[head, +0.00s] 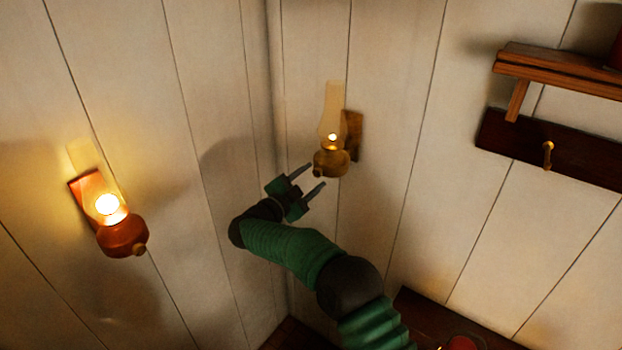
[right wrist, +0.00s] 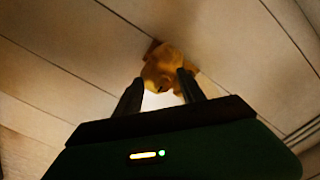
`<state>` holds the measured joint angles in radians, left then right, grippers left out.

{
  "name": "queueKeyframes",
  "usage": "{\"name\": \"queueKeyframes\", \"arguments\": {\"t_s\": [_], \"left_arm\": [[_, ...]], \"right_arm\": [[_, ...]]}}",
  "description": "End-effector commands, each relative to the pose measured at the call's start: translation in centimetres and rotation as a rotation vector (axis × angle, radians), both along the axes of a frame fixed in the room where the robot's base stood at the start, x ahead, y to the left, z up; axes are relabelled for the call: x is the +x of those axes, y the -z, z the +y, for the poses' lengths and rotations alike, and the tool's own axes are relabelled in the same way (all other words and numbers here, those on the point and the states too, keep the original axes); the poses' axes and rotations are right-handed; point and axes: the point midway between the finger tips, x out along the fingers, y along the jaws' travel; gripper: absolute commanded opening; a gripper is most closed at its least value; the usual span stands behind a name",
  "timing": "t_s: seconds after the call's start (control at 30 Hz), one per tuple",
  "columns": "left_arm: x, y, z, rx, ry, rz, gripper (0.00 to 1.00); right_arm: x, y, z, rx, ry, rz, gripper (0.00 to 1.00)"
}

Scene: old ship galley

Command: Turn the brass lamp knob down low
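The brass lamp (head: 331,160) hangs on a wooden wall plate right of the wall corner, with a small bright flame in its glass chimney. Its round knob (head: 318,173) sticks out low on the front. My right gripper (head: 316,175) is open, its two fingers pointing at the lamp with the knob about between or just beyond the tips. In the right wrist view the open right gripper (right wrist: 160,78) has the brass lamp body (right wrist: 160,66) between and beyond its fingertips. Contact with the knob cannot be told. My left gripper is not in view.
A copper-red lamp (head: 122,237) with a larger, brighter flame hangs on the left wall. A wooden shelf (head: 555,70) and a dark rail with a brass peg (head: 548,153) are at the right. The plank walls around the brass lamp are otherwise bare.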

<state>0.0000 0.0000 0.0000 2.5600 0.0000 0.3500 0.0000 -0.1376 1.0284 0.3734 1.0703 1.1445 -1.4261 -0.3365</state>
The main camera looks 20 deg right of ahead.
Motion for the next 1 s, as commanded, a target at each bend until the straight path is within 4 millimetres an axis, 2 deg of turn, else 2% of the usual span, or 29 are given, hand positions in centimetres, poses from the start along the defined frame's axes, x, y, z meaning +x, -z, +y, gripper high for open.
{"name": "queueKeyframes", "arguments": {"t_s": [0.23, 0.37, 0.47, 0.8, 1.0], "left_arm": [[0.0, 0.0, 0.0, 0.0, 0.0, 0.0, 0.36], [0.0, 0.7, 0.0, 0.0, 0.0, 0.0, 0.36], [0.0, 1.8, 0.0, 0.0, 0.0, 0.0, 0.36], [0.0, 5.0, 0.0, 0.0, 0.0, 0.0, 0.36], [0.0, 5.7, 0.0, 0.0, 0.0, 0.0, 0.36]], "right_arm": [[-0.1, -0.3, 0.0, -0.002, 0.001, -0.004, 0.47], [-0.8, 0.0, 1.0, -0.002, 0.0, -0.004, 0.47], [-2.1, 0.2, 2.8, -0.003, -0.003, -0.005, 0.47], [-8.0, 0.3, 10.7, -0.001, -0.004, -0.004, 0.47], [-9.9, 0.1, 13.1, -0.002, -0.001, -0.001, 0.47]]}}
